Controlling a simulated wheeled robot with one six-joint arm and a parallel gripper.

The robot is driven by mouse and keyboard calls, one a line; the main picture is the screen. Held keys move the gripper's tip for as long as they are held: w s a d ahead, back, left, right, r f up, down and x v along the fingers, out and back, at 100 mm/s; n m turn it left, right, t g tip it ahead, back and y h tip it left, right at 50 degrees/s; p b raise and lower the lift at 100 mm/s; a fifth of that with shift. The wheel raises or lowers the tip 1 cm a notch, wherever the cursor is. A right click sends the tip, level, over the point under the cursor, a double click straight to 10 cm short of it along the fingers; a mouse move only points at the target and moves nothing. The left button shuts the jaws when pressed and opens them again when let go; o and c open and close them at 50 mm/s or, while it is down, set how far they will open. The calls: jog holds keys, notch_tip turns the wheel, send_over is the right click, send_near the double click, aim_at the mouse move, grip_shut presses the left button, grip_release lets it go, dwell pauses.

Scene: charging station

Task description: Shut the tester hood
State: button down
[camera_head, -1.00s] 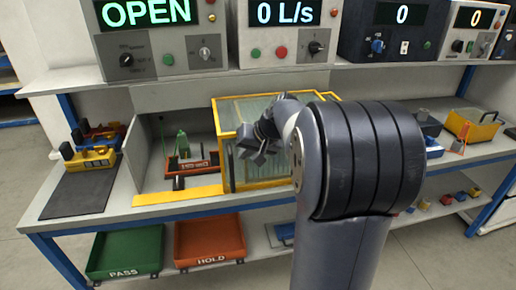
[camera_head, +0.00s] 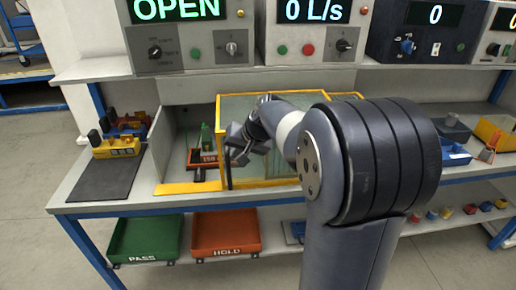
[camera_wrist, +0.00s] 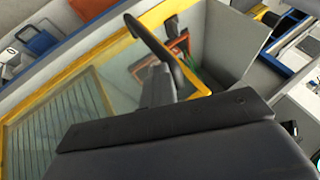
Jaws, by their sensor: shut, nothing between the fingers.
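The tester hood (camera_head: 218,125) is a yellow-framed clear cover on the bench, part way across its bay; the left part of the bay is uncovered. Its upright black handle (camera_head: 228,168) is on the hood's left front edge, and also shows in the wrist view (camera_wrist: 150,40). My gripper (camera_head: 237,150) is shut and empty, just right of the handle in front of the glass; whether it touches the handle I cannot tell. A red fixture with a green part (camera_head: 207,138) sits in the bay, partly behind the hood. The display (camera_head: 178,10) above reads OPEN.
A dark mat (camera_head: 105,180) with yellow and red units (camera_head: 117,147) lies left of the bay. Green PASS (camera_head: 145,238) and red HOLD (camera_head: 225,233) trays are on the lower shelf. Blue (camera_head: 455,153) and yellow bins stand at the right. The instrument shelf overhangs behind.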

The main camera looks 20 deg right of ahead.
jog(key=w+a+p, duration=0.3)
jog(key=a, duration=0.8)
jog(key=w+a+p, duration=0.2)
jog(key=a+p, duration=0.1)
jog(key=a, duration=0.9)
jog(key=shift+w+p, duration=0.3)
jog(key=shift+w, duration=0.1)
jog(key=shift+a+r, duration=0.1)
